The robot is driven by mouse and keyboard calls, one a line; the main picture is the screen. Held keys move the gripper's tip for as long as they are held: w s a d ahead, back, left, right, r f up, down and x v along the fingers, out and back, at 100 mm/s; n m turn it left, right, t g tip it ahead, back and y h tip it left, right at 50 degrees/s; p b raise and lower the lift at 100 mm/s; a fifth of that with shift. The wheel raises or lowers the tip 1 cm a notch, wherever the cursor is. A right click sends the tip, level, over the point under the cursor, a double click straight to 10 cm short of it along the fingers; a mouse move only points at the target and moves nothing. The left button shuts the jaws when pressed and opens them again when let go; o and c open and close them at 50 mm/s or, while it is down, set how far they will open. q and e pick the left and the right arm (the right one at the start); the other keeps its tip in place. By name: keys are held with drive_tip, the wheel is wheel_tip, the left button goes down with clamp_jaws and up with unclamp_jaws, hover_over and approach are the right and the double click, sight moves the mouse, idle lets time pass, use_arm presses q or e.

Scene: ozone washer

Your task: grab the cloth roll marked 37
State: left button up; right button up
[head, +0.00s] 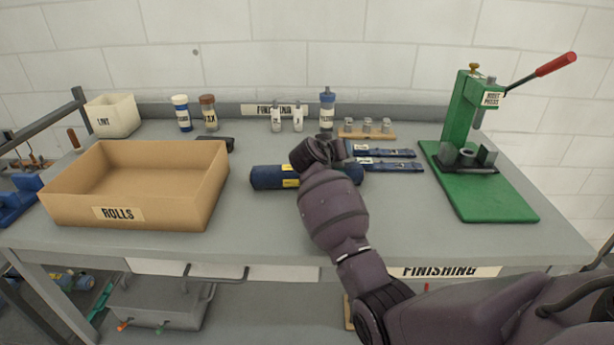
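A dark blue cloth roll (268,177) with a yellow label lies sideways on the middle of the bench. The number on its label is too small to read. My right arm reaches in from the lower right and crosses in front of the roll, covering its middle. My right gripper (322,151) is at the roll, seen from behind. Its fingertips are hidden, so I cannot tell whether it touches or grips the roll. My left gripper is not in view.
An open cardboard box (118,213) labelled ROLLS stands at left. Flat blue pieces (392,165) lie right of the roll. A green press (480,190) with a red-tipped lever stands at right. Bottles and a small rack (367,134) line the back. The bench front is mostly clear.

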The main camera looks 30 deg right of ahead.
clamp_jaws()
idle(1.4)
